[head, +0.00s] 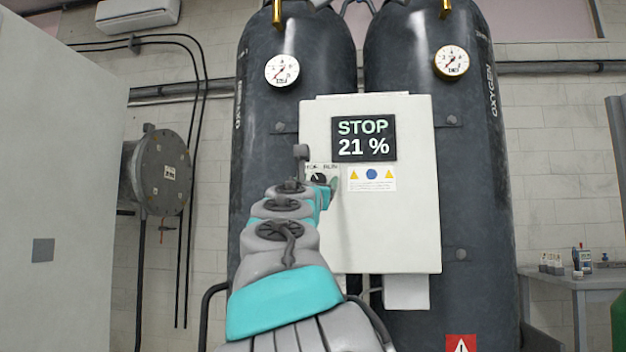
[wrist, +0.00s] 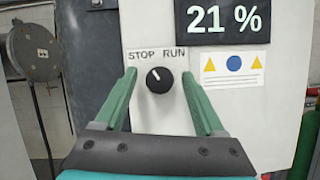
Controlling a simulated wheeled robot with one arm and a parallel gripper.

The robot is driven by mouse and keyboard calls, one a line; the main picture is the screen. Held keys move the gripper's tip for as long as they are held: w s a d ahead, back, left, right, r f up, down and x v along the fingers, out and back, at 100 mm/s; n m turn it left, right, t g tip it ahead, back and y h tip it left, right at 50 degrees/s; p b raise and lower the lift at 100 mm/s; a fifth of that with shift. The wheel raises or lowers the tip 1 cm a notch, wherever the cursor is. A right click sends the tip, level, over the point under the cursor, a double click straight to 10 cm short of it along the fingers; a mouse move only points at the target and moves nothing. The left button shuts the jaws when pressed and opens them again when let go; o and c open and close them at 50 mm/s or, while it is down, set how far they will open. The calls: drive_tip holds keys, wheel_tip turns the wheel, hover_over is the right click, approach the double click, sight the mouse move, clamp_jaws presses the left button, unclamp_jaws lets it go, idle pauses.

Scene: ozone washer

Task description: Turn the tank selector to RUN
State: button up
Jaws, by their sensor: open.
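The tank selector (wrist: 159,80) is a round black knob with a white pointer line on a white control box (wrist: 290,60). The words STOP and RUN are printed above it, and its pointer leans up and left, toward STOP. In the head view the selector (head: 319,179) shows partly behind my arm. The box's display (head: 363,138) reads STOP 21 %. My gripper (wrist: 160,88) is open, its two green fingers pointing at the box, one on each side of the knob with gaps between. Whether the fingertips touch the panel I cannot tell.
Two dark oxygen tanks (head: 475,200) with gauges stand behind the box. A label (head: 372,179) with yellow triangles is right of the knob. A grey flanged vessel (head: 163,172) is at left, and a side table (head: 575,280) with small bottles is at right.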

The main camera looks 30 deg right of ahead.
drive_tip(key=shift+w+d, duration=0.1)
clamp_jaws()
idle(0.7)
